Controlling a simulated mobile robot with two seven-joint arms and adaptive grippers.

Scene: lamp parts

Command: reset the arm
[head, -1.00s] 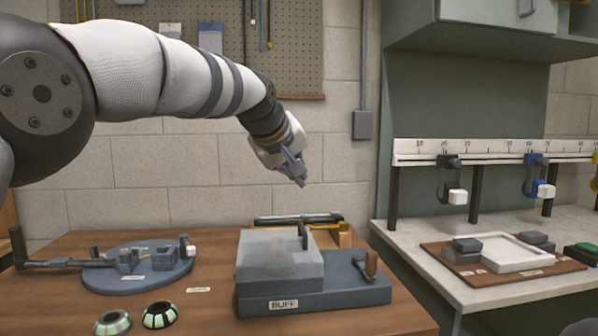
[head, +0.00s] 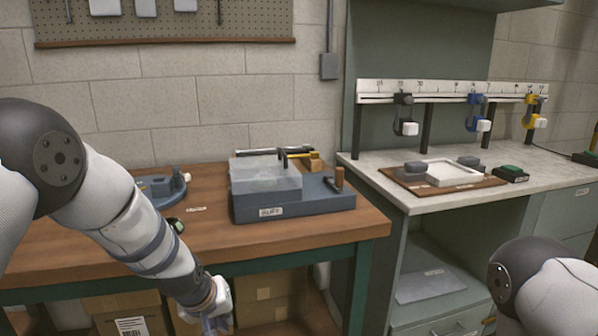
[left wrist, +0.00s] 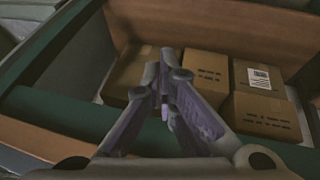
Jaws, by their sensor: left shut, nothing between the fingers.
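My left arm comes in from the left in the head view and hangs down in front of the wooden workbench. My left gripper (head: 216,322) is at the bottom edge of that view, below the bench top. In the left wrist view its fingers (left wrist: 163,85) are together with nothing between them, pointing toward cardboard boxes under the bench. Part of my right arm shows at the lower right of the head view, but its gripper is out of the picture.
The wooden bench (head: 330,230) bears a blue BUFF block (head: 300,207) with a clear cover and a round blue fixture (head: 160,186). Cardboard boxes (head: 122,308) sit on the shelf below. A grey counter (head: 365,165) with a wooden board (head: 400,185) and hanging clamps stands at right.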

